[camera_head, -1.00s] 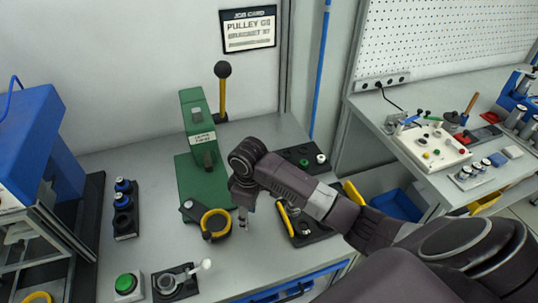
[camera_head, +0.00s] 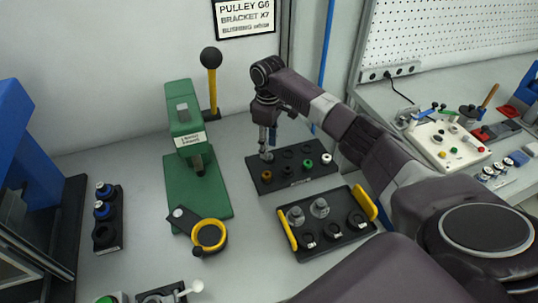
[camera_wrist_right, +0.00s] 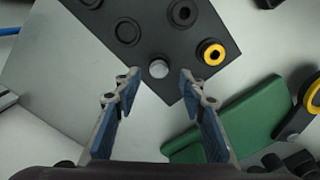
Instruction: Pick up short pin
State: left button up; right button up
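My right gripper (camera_head: 268,143) points down over the back left corner of a black board (camera_head: 288,181). In the right wrist view its two blue-padded fingers (camera_wrist_right: 160,88) are apart, with nothing between the pads. A small grey round pin top (camera_wrist_right: 159,69), which looks like the short pin, shows just beyond the fingertips, centred in the gap. It sits at the board's corner (camera_wrist_right: 185,94). In the head view the pin (camera_head: 268,157) shows just below the fingertips. Its length cannot be told. My left gripper is not in view.
The board also carries brass (camera_head: 266,175), green (camera_head: 307,164) and white (camera_head: 326,159) pieces. A green press (camera_head: 184,125) with a black-knobbed lever stands close on the left. A black tray (camera_head: 330,242) with yellow handles lies in front. A yellow ring (camera_head: 208,236) is near the press base.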

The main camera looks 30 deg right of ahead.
notch_tip(320, 180, down, 2)
jog(key=shift+d+f, duration=0.1)
jog(key=shift+f, duration=0.4)
grip_shut()
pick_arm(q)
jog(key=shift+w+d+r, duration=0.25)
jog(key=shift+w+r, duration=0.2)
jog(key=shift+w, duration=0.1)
